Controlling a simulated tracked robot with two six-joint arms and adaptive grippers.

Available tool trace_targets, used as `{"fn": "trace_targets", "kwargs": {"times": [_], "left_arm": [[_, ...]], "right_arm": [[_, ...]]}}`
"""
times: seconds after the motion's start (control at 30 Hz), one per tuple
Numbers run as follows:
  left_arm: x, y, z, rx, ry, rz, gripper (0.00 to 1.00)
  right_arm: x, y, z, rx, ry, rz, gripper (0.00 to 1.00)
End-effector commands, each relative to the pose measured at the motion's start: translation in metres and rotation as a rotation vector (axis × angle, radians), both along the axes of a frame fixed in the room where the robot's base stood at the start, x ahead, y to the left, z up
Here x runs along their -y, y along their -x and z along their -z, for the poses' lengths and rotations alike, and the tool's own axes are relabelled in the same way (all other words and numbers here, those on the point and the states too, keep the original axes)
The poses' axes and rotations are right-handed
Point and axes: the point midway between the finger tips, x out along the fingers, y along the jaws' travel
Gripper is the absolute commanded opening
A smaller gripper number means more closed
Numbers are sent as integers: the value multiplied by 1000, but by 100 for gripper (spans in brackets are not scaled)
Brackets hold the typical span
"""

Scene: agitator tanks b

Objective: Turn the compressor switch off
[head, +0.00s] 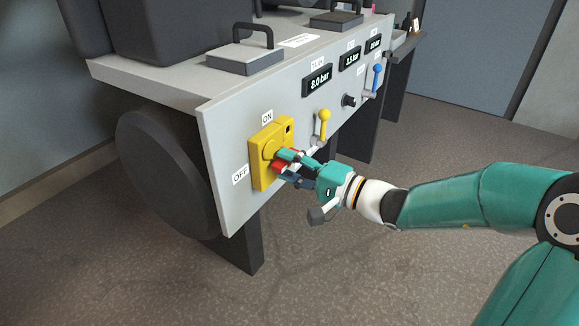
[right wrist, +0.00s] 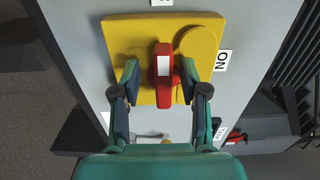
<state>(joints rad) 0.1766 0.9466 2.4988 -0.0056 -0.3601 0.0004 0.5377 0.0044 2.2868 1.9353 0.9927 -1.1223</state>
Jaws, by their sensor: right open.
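The compressor switch is a yellow plate (head: 257,172) on the sloping grey front panel, with an ON label (head: 267,117) above it and an OFF label (head: 240,175) at its left. Its red handle (head: 277,167) is mostly hidden by my right gripper (head: 284,163) in the head view. In the right wrist view the red handle (right wrist: 164,92), with a white mark, stands upright in the picture between the two fingertips of my right gripper (right wrist: 160,78). The fingers are apart, one on each side of the handle, with gaps visible. My left gripper is out of view.
A yellow lever (head: 323,124), a black knob (head: 348,101) and a blue lever (head: 376,77) sit farther right on the panel, below pressure displays (head: 318,81). A dark round tank (head: 160,175) lies under the bench at the left. Floor is open in front.

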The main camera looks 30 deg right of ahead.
Motion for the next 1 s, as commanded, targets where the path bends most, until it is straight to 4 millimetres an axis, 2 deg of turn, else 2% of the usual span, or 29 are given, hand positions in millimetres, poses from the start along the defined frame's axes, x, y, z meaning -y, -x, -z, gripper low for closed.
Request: {"fn": "trace_targets", "kwargs": {"times": [0.27, 0.37, 0.7, 0.8, 1.0], "left_arm": [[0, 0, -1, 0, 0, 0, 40], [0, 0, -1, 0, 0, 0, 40], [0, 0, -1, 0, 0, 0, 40], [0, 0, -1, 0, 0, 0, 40], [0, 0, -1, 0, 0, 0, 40]], "right_arm": [[5, 8, -2, 4, 2, 4, 44], [11, 21, -1, 1, 1, 6, 44], [36, 82, 0, 0, 2, 9, 44], [41, 95, 1, -2, 1, 6, 44], [46, 110, 1, 0, 0, 2, 44]]}}
